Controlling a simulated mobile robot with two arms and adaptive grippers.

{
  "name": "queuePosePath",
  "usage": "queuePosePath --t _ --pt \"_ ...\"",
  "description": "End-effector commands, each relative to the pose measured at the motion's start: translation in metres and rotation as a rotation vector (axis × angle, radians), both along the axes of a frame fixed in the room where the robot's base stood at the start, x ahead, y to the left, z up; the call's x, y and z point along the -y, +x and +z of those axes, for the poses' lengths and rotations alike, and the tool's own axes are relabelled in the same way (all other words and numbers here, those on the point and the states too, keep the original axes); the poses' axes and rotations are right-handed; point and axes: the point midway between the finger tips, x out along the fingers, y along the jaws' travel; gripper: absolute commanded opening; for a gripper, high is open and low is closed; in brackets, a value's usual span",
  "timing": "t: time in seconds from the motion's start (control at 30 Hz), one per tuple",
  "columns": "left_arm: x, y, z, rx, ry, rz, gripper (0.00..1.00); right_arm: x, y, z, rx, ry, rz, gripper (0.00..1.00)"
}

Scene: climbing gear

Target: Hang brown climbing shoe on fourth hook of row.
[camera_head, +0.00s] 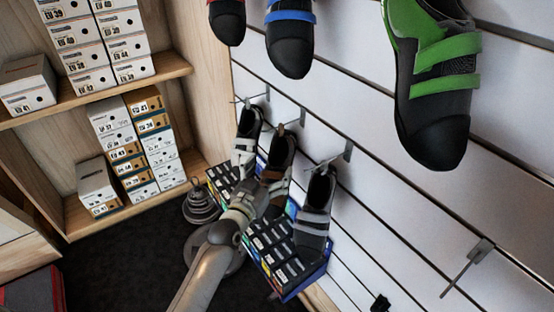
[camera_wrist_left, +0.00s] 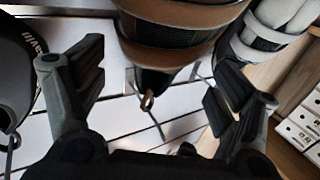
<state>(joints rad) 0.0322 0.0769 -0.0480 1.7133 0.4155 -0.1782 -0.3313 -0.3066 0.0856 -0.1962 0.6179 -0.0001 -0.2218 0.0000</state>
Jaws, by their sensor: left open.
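The brown climbing shoe (camera_head: 281,155), dark with brown straps, hangs from a hook on the white slatted wall in the head view. In the left wrist view the brown shoe (camera_wrist_left: 170,38) fills the top middle, its loop on the hook (camera_wrist_left: 150,105). My left gripper (camera_head: 245,203) is just in front of and below it; in the wrist view the open fingers (camera_wrist_left: 160,75) stand on either side of it. Any contact is unclear. The fourth hook (camera_head: 468,264), at the right, is bare. My right gripper is not in view.
A light-strapped shoe (camera_head: 246,140) hangs left of the brown one and a grey shoe (camera_head: 315,212) right of it, both close. Larger shoes, one green-strapped (camera_head: 435,85), hang above. A box display (camera_head: 268,250) stands below. Wall around the bare hook is clear.

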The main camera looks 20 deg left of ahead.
Motion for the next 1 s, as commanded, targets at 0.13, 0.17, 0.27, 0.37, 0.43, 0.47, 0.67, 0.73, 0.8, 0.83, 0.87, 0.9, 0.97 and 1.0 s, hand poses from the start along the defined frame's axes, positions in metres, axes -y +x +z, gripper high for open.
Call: queuePosePath --t 0.13,0.17,0.27,0.37,0.43,0.47,0.67,0.73,0.8,0.83,0.87,0.9,0.97,1.0 --pt "0.003 0.029 0.001 0.0 0.0 0.0 0.87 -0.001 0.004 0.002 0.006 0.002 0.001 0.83" --pt "0.004 0.034 0.0 -0.001 0.0 0.0 0.87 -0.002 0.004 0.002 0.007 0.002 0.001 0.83" --pt "0.006 0.049 0.001 -0.001 0.0 0.0 0.87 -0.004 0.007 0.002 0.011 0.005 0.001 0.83" --pt "0.007 0.059 0.0 0.0 -0.001 0.0 0.87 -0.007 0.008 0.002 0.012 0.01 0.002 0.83" --pt "0.008 0.065 0.0 -0.001 0.0 -0.001 0.87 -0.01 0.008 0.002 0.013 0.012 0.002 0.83" --pt "0.008 0.067 0.0 -0.001 0.0 -0.001 0.87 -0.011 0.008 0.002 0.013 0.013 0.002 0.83" --pt "0.009 0.072 -0.001 -0.002 0.0 -0.001 0.87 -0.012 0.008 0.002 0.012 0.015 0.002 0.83" --pt "0.009 0.072 -0.001 -0.002 0.0 -0.001 0.87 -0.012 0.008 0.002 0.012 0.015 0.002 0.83" --pt "0.009 0.072 -0.001 -0.002 0.0 -0.001 0.87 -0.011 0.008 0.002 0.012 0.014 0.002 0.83" --pt "0.009 0.072 -0.001 -0.002 0.0 -0.001 0.87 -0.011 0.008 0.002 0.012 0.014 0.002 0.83" --pt "0.009 0.072 -0.001 -0.002 0.0 -0.001 0.87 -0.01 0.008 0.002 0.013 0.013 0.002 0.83" --pt "0.009 0.072 -0.001 -0.002 0.0 -0.001 0.82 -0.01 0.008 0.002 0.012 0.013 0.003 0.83" --pt "0.009 0.072 -0.001 -0.002 0.0 -0.001 0.74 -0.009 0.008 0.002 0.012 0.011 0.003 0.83" --pt "0.009 0.072 -0.001 -0.002 0.0 -0.001 0.69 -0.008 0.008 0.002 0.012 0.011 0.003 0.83"
